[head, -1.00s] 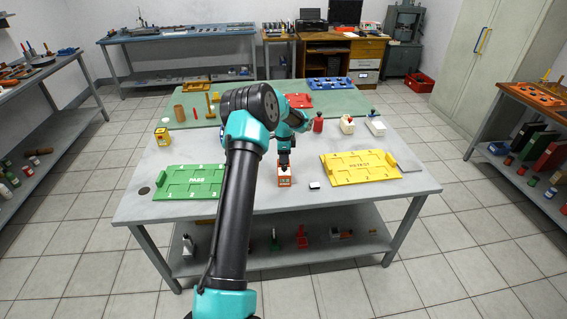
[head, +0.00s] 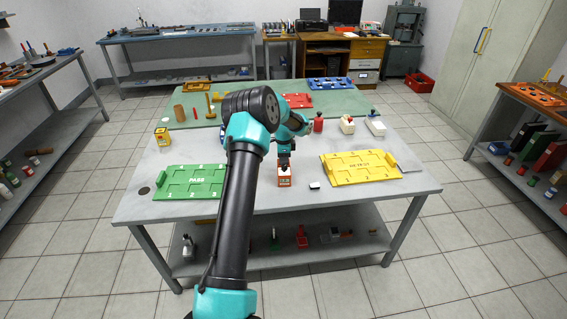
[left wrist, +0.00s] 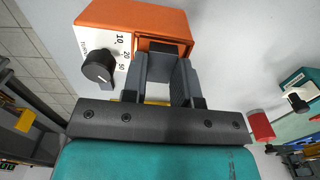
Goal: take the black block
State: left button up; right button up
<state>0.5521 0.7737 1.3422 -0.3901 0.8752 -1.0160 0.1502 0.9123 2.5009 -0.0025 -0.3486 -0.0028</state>
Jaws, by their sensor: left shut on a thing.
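My left gripper (head: 284,153) points down at an orange box (head: 284,181) with a white face, near the front middle of the grey table. In the left wrist view the orange box (left wrist: 165,18) shows a black knob and a dial marked 10, 20, 50. There the left gripper (left wrist: 160,68) has its fingers at the dark opening in the box, shut on a dark piece that seems to be the black block. A small white and black piece (head: 314,185) lies on the table just right of the box. My right gripper is not in view.
A green PASS tray (head: 190,182) lies to the left and a yellow tray (head: 360,167) to the right. A yellow box (head: 162,137) stands at the left edge. A red item (head: 318,124) and white devices (head: 347,125) stand behind. The front table strip is mostly clear.

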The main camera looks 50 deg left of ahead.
pick_arm(q)
jog(key=shift+r, duration=2.5)
jog(key=shift+d, duration=0.1)
